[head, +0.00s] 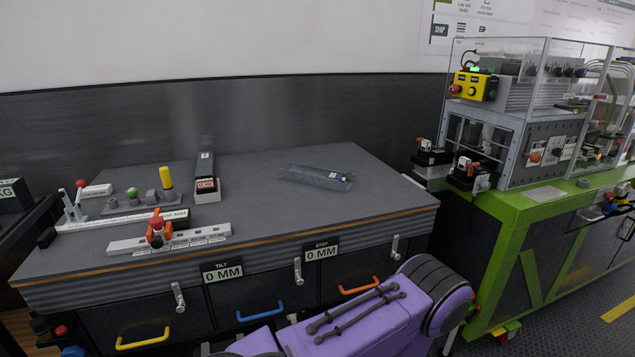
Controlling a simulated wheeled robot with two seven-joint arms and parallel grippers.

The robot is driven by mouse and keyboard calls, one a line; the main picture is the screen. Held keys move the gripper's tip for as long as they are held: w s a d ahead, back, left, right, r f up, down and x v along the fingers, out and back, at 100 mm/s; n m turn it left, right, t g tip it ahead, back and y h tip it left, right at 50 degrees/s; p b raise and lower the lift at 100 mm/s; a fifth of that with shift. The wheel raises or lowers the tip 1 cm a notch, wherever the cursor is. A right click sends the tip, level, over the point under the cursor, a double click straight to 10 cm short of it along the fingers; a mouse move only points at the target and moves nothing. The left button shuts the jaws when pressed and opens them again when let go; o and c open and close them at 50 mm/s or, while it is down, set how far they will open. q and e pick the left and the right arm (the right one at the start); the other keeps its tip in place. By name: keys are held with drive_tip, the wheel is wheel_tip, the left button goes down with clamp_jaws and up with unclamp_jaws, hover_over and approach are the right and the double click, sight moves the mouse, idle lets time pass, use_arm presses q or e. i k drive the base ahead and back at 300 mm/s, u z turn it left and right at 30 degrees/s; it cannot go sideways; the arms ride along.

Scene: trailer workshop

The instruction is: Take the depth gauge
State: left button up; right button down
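I cannot tell for sure which object is the depth gauge. A dark upright device (205,167) stands in a white labelled holder (207,190) near the middle back of the bench. Neither of my grippers is in view. A purple arm link of mine shows at the bottom, in front of the bench.
A labelled rail with an orange-red clamp (156,232) and a rack with green, grey and yellow knobs (140,200) stand at the bench's left. The bench's front right is clear. A green-framed machine (497,236) with clear panels stands at the right.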

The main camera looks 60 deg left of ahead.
sight(335, 176)
drive_tip(key=u, duration=1.5)
